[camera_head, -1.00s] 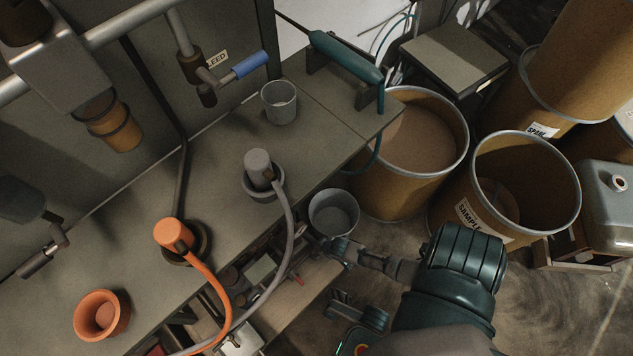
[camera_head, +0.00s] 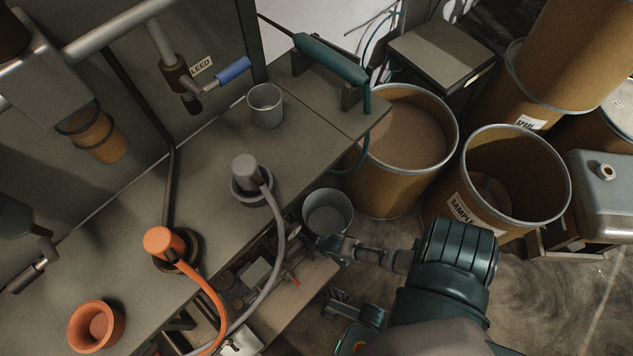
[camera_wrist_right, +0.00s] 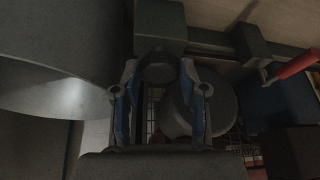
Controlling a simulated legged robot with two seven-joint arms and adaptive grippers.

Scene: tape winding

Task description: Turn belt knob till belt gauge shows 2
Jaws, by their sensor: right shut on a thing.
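My right gripper (camera_head: 312,243) reaches left to the equipment below the table's edge. In the right wrist view, the same gripper (camera_wrist_right: 160,75) is shut on a dark round knob (camera_wrist_right: 159,68), with one blue-sided finger on each side. I take this for the belt knob; the fingers hide part of it. A pale square face (camera_head: 256,271) on the equipment may be the belt gauge; its reading is too small to tell. A dark part at the lower middle looks like my left gripper (camera_head: 338,300); its jaw state is unclear.
A grey bucket (camera_head: 327,212) stands close behind my right gripper. A grey hose (camera_head: 279,225) and an orange hose (camera_head: 212,296) hang over the table (camera_head: 215,205) edge. Fibre drums (camera_head: 402,140) stand at the back right. A red lever (camera_wrist_right: 296,64) is right of the knob.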

